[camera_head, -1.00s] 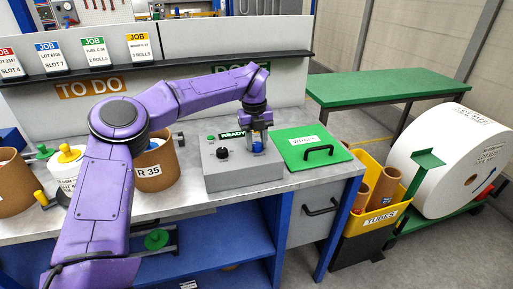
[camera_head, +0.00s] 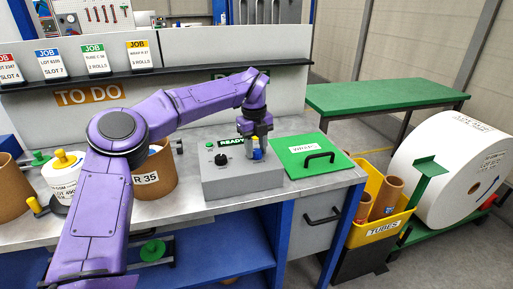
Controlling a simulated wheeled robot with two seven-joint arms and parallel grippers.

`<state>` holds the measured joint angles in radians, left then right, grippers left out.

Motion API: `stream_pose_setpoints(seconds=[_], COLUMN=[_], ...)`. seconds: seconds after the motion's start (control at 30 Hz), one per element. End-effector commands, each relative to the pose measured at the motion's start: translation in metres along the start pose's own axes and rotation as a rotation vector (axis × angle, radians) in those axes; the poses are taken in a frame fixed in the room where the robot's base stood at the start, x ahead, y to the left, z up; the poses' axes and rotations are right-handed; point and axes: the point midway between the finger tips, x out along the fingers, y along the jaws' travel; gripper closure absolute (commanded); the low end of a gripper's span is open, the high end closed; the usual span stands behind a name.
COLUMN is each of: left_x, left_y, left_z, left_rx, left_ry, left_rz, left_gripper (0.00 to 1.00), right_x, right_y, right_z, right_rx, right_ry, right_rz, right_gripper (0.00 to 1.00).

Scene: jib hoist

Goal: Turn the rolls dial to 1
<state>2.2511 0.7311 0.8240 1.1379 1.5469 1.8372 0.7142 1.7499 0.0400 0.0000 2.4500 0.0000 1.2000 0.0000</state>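The grey control box (camera_head: 241,181) stands on the bench with a lit READY display (camera_head: 230,142). A black dial (camera_head: 221,159) with a pointer sits on its left part, and a blue knob (camera_head: 257,155) sits on its right part. The lettering by them is too small to read, so I cannot tell which one is the rolls dial. My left gripper (camera_head: 257,148) points down at the blue knob, its fingers partly hiding it. I cannot tell whether the fingers touch it. My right gripper is out of view.
A green WRAP lid (camera_head: 310,162) with a black handle lies right of the box. A brown roll (camera_head: 157,172) stands to its left. A green button (camera_head: 210,145) is on the box. A yellow TUBES bin (camera_head: 378,229) and a large white roll (camera_head: 456,168) stand beyond the bench's right end.

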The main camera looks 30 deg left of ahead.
Motion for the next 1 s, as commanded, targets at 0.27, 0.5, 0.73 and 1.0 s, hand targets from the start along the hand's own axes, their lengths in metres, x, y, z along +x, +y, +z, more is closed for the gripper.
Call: stream_pose_setpoints(seconds=[0.27, 0.5, 0.73, 1.0], left_x=[0.000, -0.021, -0.077, -0.105], left_y=[0.000, -0.001, 0.000, 0.001], left_z=[0.001, 0.001, 0.002, 0.003], left_rx=[-0.001, -0.001, -0.004, -0.003], left_ry=[0.000, -0.003, -0.002, 0.001], left_rz=[0.000, -0.004, -0.002, 0.000], left_gripper=[0.38, 0.38, 0.38, 0.38], right_x=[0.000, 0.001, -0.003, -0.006], right_y=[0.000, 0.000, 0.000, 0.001], right_z=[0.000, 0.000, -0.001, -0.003], right_rx=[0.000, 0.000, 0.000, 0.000], right_ry=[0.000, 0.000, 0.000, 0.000], right_rz=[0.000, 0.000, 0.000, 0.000], right_gripper=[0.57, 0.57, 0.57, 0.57])
